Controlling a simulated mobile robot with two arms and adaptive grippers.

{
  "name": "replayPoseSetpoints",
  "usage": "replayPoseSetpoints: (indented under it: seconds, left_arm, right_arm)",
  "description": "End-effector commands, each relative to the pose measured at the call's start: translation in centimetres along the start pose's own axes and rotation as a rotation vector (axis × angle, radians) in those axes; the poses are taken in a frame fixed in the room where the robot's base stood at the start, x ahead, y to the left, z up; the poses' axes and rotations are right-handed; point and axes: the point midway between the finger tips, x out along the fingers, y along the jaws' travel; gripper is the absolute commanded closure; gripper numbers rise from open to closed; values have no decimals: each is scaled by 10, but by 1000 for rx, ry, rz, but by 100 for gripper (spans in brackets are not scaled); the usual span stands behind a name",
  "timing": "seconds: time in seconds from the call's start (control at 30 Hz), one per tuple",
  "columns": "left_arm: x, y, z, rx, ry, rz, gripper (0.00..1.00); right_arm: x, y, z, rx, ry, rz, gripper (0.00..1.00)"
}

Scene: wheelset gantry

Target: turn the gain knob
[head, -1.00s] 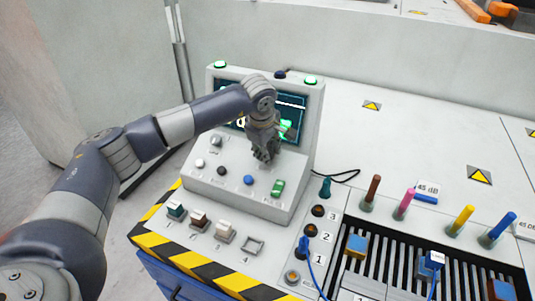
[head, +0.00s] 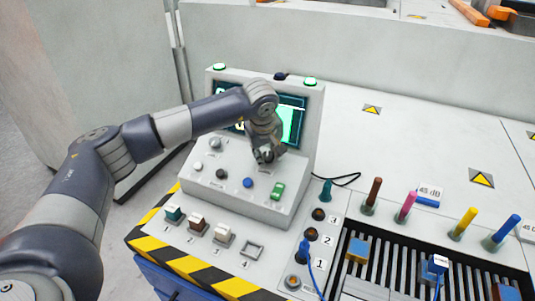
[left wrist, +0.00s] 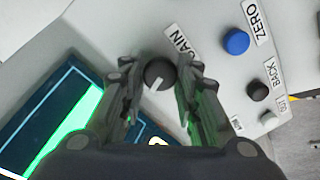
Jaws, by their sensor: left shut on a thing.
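The gain knob (left wrist: 158,75) is a dark round knob with a white pointer line, below the GAIN label (left wrist: 181,44) in the left wrist view. Its pointer slants to the lower left there. My left gripper (left wrist: 158,82) has one finger on each side of the knob and is shut on it. In the head view my left gripper (head: 265,156) reaches down to the sloped face of the grey console (head: 205,190), and its fingers mostly hide the knob. My right gripper is not in view.
A blue ZERO button (left wrist: 237,41), a black BACK button (left wrist: 258,90) and a green switch (head: 278,190) sit close by. Another knob (head: 215,143) is left of the gripper. The lit screen (head: 292,124) stands behind. Several coloured handles stand at right.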

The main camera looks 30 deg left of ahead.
Motion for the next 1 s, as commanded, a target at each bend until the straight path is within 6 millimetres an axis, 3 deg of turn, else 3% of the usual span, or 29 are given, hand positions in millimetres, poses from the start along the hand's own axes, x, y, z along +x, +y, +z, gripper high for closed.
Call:
replayPoseSetpoints:
  seconds: [0.3,0.33,0.4,0.77,1.0]
  left_arm:
    - [2,-1,2,2,-5,-5,94]
    - [2,-1,2,2,-5,-5,63]
    - [2,-1,2,2,-4,-5,50]
    - [-2,0,0,0,-1,-1,50]
    - [-36,0,0,2,1,2,50]
  right_arm:
    - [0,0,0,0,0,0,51]
    - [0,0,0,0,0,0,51]
    - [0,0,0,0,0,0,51]
    - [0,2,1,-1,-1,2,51]
    - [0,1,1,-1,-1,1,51]
